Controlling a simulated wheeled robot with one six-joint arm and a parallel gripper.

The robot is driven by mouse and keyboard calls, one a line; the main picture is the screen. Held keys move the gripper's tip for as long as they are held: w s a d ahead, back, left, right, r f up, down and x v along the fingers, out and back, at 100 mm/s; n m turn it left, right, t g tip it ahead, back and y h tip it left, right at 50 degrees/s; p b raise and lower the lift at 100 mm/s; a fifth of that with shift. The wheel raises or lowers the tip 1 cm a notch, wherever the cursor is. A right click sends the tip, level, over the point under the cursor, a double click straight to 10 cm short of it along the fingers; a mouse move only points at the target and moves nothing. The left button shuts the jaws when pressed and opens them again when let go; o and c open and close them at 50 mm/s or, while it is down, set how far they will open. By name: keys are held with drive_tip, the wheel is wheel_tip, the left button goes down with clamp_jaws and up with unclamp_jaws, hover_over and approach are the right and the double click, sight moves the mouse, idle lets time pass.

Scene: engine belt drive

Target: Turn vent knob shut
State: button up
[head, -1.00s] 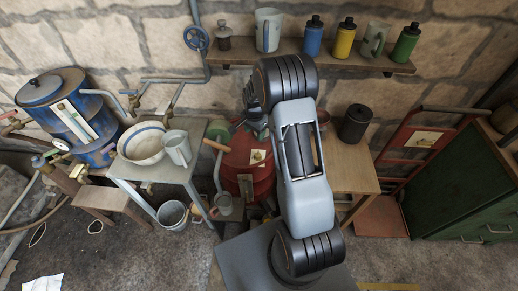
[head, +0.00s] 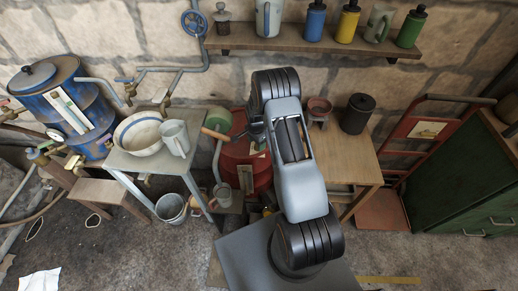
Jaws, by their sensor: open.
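I cannot pick out the vent knob with certainty. A red drum (head: 238,165) stands behind my arm, which hides much of it and its top. A green round end with a wooden handle (head: 216,134) shows at the drum's upper left. A blue handwheel (head: 194,22) sits on the wall pipe at upper left. My gripper (head: 254,134) is partly hidden by my arm, beside the drum's top. It is open, and I see nothing held in it.
A small table with a bowl (head: 142,134) and a mug (head: 175,138) stands left of the drum. A blue tank (head: 66,108) is farther left. A wooden table (head: 345,158) holds a black canister (head: 357,114). A shelf (head: 300,44) with bottles runs above.

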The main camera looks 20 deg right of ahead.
drive_tip(key=shift+w+d+f+b, duration=0.15)
drive_tip(key=shift+d+f, duration=0.05)
drive_tip(key=shift+f, duration=0.35)
drive_tip(key=shift+w+d+f+b, duration=0.15)
drive_tip(key=shift+d+f, duration=0.1)
drive_tip(key=shift+f, duration=0.35)
drive_tip(key=shift+w+d+f+b, duration=0.1)
drive_tip(key=shift+d+f+b, duration=0.1)
drive_tip(key=shift+f, duration=0.35)
drive_tip(key=shift+a+r, duration=0.1)
drive_tip(key=shift+c, duration=0.3)
drive_tip(key=shift+s+a+r, duration=0.1)
drive_tip(key=shift+s+a, duration=0.05)
drive_tip(key=c, duration=0.9)
